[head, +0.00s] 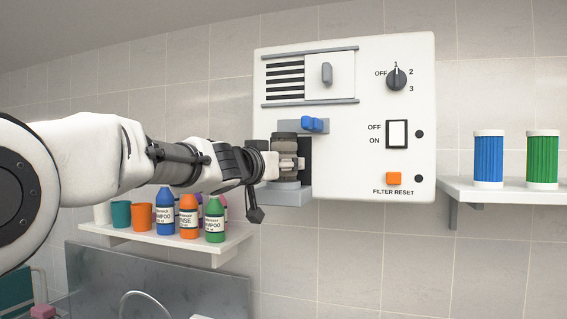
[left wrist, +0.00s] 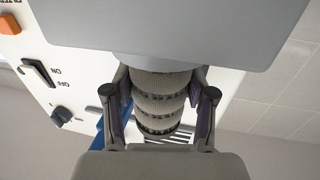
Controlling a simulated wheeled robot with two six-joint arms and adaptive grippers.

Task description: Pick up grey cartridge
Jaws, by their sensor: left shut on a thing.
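The grey cartridge (head: 284,142) stands upright in the slot at the lower left of the white wall unit (head: 344,216). My left gripper (head: 288,163) reaches it from the left and is shut around its middle. In the left wrist view the ribbed grey cartridge (left wrist: 160,98) sits between the two fingers of the left gripper (left wrist: 161,108). One end of it is hidden behind a grey ledge (left wrist: 190,30), which shows below it in the head view. My right gripper is in neither view.
A blue lever (head: 314,124) juts out just above the cartridge. A sliding vent cover, dial, switch and orange button are on the unit. A shelf (head: 226,246) with several bottles and cups is below my left arm. Blue (head: 488,160) and green (head: 542,160) cartridges stand on the right shelf.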

